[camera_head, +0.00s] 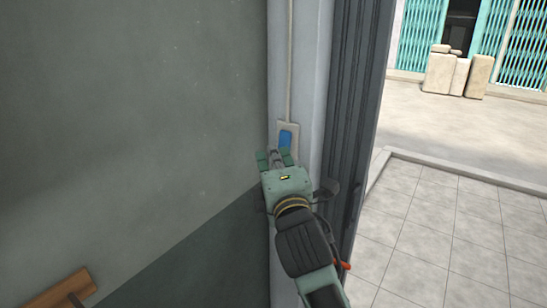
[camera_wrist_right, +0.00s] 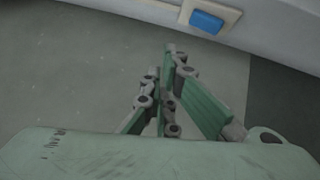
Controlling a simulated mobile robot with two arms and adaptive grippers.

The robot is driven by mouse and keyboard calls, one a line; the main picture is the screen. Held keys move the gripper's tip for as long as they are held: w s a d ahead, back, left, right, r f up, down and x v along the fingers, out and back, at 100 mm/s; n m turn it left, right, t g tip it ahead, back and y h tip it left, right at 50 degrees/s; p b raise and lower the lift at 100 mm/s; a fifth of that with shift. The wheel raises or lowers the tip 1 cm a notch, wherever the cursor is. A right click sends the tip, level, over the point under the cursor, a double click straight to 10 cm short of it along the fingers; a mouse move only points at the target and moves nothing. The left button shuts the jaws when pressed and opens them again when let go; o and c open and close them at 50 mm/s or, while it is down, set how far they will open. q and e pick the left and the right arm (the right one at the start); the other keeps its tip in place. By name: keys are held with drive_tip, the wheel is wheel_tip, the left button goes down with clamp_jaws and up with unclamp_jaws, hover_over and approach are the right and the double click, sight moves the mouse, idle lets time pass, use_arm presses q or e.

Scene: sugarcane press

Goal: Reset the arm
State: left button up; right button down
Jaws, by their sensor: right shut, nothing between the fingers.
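My right gripper (camera_head: 275,156) is in front of the wall in the head view, just below a blue switch (camera_head: 288,138) on a pale wall plate. In the right wrist view, its fingers (camera_wrist_right: 165,65) are together and nothing is between them. The blue switch (camera_wrist_right: 206,22) shows at the top of that view, beyond the fingertips and apart from them. My right arm reaches up from the bottom of the head view. My left gripper is not in either view.
A grey-green wall (camera_head: 130,110) fills the left side. A wooden piece (camera_head: 62,288) is at the lower left. A dark door frame (camera_head: 350,120) stands right of the arm. Beyond it lie a tiled floor (camera_head: 440,230) and several beige sacks (camera_head: 450,75) by turquoise shutters.

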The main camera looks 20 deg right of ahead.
drive_tip(key=shift+s+a+r, duration=0.1)
drive_tip(key=w+a+f+m+g+y+b, duration=0.1)
drive_tip(key=w+f+g, duration=0.1)
drive_tip(key=f, duration=1.2)
drive_tip(key=w+a+f+m+g+y, duration=0.1)
drive_tip(key=w+f+g, duration=0.15)
drive_tip(key=f, duration=1.15)
drive_tip(key=s+d+f+m+g+b, duration=0.1)
drive_tip(key=s+f+m+g, duration=0.35)
drive_tip(key=f, duration=1.05)
drive_tip(key=s+f+g, duration=0.1)
drive_tip(key=s+f, duration=0.7)
drive_tip(key=f, duration=0.7)
drive_tip(key=s+d+f+m+g+b, duration=0.1)
drive_tip(key=s+f+m+g, duration=0.1)
drive_tip(key=s+f, duration=0.7)
drive_tip(key=s+d+f+m+g, duration=0.2)
drive_tip(key=s+f, duration=0.7)
drive_tip(key=s+d+f+m+g, duration=0.1)
drive_tip(key=s+f, duration=0.2)
drive_tip(key=s, duration=0.6)
drive_tip(key=s+d+f+m+g, duration=0.1)
drive_tip(key=s+f, duration=0.3)
drive_tip(key=s, duration=0.5)
drive_tip(key=s+d+f+m+g, duration=0.1)
drive_tip(key=s+f+m+g, duration=0.1)
drive_tip(key=s, duration=0.8)
drive_tip(key=shift+d+f+m+b, duration=0.2)
drive_tip(key=shift+f+m+b, duration=0.2)
drive_tip(key=shift+f+m, duration=0.25)
